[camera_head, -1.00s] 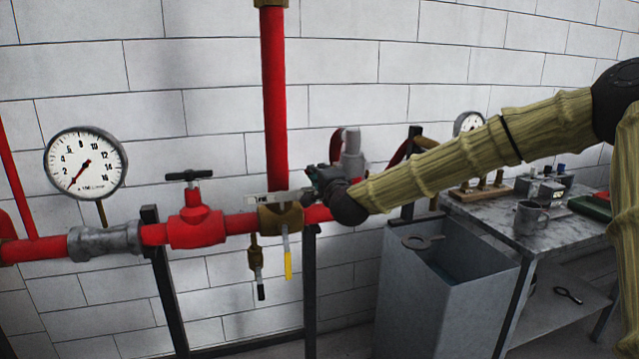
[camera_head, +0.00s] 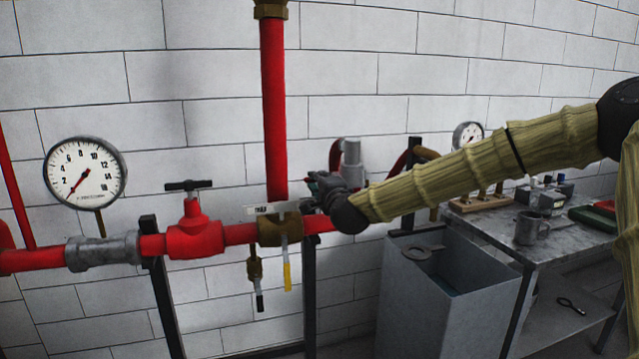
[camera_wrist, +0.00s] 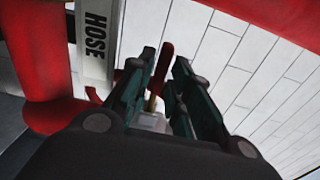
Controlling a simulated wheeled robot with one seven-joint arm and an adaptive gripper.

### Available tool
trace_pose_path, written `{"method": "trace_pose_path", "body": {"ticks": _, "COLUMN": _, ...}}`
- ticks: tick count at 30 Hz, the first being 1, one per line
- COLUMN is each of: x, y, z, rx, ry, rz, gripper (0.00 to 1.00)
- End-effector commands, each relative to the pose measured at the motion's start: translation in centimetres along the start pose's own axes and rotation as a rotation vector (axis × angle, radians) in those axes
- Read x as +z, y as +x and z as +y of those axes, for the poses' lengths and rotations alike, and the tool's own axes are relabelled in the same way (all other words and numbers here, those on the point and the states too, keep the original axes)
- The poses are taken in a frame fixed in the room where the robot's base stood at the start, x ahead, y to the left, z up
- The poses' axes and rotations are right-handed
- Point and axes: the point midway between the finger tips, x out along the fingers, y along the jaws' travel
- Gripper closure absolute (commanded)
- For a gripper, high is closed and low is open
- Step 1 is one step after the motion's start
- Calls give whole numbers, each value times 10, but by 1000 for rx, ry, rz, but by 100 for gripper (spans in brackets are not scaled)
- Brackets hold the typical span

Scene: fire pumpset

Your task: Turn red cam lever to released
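The red cam lever (camera_wrist: 163,68) shows in the wrist view as a short red handle on a brass-coloured stem. It appears between the two dark green fingers of my gripper (camera_wrist: 166,60), with a finger on either side. The fingers stand apart, and I see no clear contact with the lever. In the head view my gripper (camera_head: 314,186) is at the red pipe, just right of the brass fitting (camera_head: 280,230). The lever itself cannot be made out there, being hidden by the gripper and wrist.
A white HOSE label (camera_wrist: 96,42) and a red pipe (camera_wrist: 40,55) lie close left of the fingers. A red valve (camera_head: 195,235) and gauge (camera_head: 85,172) are at left. A grey bin (camera_head: 440,310) and workbench (camera_head: 485,226) stand at right.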

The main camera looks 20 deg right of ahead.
Motion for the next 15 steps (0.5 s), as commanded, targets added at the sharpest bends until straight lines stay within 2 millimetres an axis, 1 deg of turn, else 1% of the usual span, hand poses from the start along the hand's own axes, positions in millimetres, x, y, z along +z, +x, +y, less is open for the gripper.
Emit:
{"method": "trace_pose_path", "body": {"ticks": 4, "x": 0, "y": -2, "z": 0, "rx": 0, "ry": -1, "rz": -1, "gripper": 80}}
{"method": "trace_pose_path", "body": {"ticks": 8, "x": 0, "y": -11, "z": -1, "rx": -1, "ry": 0, "rz": 0, "gripper": 80}}
{"method": "trace_pose_path", "body": {"ticks": 11, "x": 0, "y": -26, "z": 0, "rx": 1, "ry": 0, "rz": -1, "gripper": 80}}
{"method": "trace_pose_path", "body": {"ticks": 15, "x": -1, "y": -52, "z": 0, "rx": 0, "ry": 2, "rz": -1, "gripper": 80}}
